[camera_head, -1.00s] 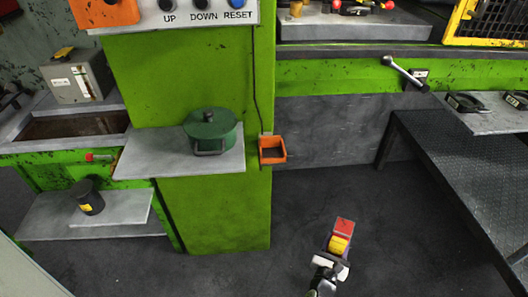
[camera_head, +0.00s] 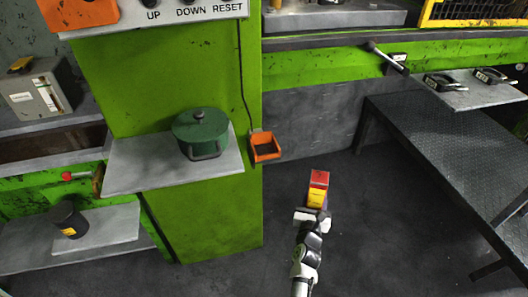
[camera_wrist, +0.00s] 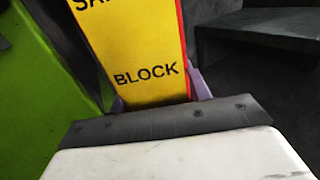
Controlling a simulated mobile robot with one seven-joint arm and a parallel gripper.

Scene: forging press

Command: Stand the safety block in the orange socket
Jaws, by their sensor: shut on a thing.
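The safety block (camera_head: 318,186) is a yellow block with a red end, held upright-looking but slightly tilted above the dark floor. My gripper (camera_head: 312,212) is shut on its lower part. In the wrist view the block's yellow face (camera_wrist: 135,45) with the word BLOCK rises from between the purple fingers (camera_wrist: 198,88); its top is cut off. The orange socket (camera_head: 265,147) is an open-topped box on the right edge of the green column. The block is apart from it, to the right and lower in the head view.
A grey shelf (camera_head: 125,175) left of the socket bears a green lidded pot (camera_head: 201,134). A cable (camera_head: 243,85) runs down to the socket. A dark tread-plate platform (camera_head: 440,140) stands at the right. The floor between column and platform is clear.

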